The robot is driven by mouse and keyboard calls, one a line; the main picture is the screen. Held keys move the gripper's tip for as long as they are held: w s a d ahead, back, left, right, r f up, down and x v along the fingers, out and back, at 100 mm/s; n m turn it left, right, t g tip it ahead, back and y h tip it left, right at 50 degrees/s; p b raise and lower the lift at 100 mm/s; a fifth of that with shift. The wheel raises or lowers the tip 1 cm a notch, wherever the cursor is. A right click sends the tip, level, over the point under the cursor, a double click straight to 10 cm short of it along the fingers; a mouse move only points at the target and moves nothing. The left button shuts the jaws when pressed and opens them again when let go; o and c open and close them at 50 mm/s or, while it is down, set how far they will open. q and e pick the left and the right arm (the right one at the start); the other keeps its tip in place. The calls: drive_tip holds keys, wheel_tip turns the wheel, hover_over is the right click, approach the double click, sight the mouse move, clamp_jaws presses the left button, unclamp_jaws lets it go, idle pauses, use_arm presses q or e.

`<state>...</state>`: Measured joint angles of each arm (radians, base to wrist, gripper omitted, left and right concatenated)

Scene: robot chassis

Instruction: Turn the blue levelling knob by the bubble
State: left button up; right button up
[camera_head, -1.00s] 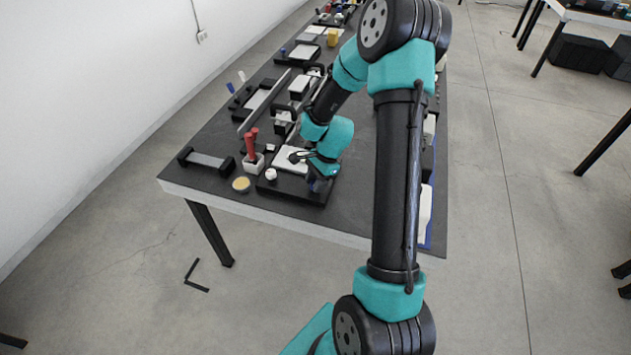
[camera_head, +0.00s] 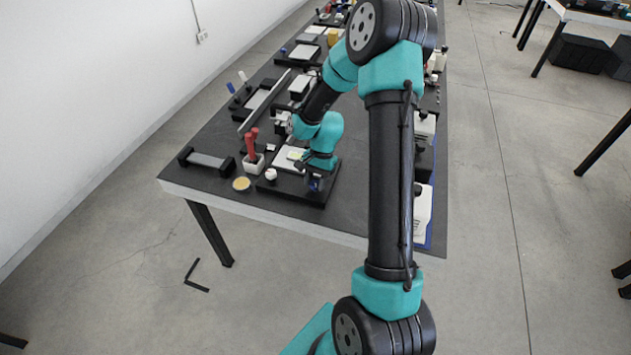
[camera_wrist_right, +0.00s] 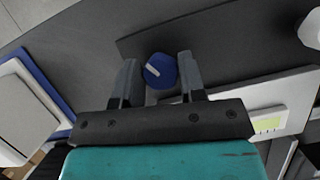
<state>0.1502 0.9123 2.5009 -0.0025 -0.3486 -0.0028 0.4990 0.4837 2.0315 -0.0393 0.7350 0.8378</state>
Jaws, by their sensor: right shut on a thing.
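The blue levelling knob (camera_wrist_right: 161,70) with a white pointer line sits between the two fingertips of my right gripper (camera_wrist_right: 157,62) in the right wrist view. The gripper is shut on the knob. In the head view my right gripper (camera_head: 315,181) is at the front right corner of a dark base plate (camera_head: 292,193), and the knob there is mostly hidden. My left gripper is out of view.
A white round knob (camera_head: 271,174) is at the plate's left corner. A red-handled tool in a white holder (camera_head: 253,162) and a yellow disc (camera_head: 241,184) stand left of it. A blue-edged white box (camera_head: 422,215) lies at the table's right edge.

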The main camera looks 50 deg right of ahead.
drive_tip(key=n+g, duration=0.1)
drive_tip(key=n, duration=0.3)
drive_tip(key=shift+n+g+h, duration=0.4)
drive_tip(key=n+h, duration=0.1)
drive_tip(key=n, duration=0.1)
drive_tip(key=n+g, duration=0.1)
drive_tip(key=n, duration=0.2)
drive_tip(key=shift+h, duration=0.4)
drive_tip(key=o, duration=0.9)
drive_tip(key=shift+w+r, duration=0.1)
drive_tip(key=v, duration=1.7)
drive_tip(key=shift+w, duration=0.1)
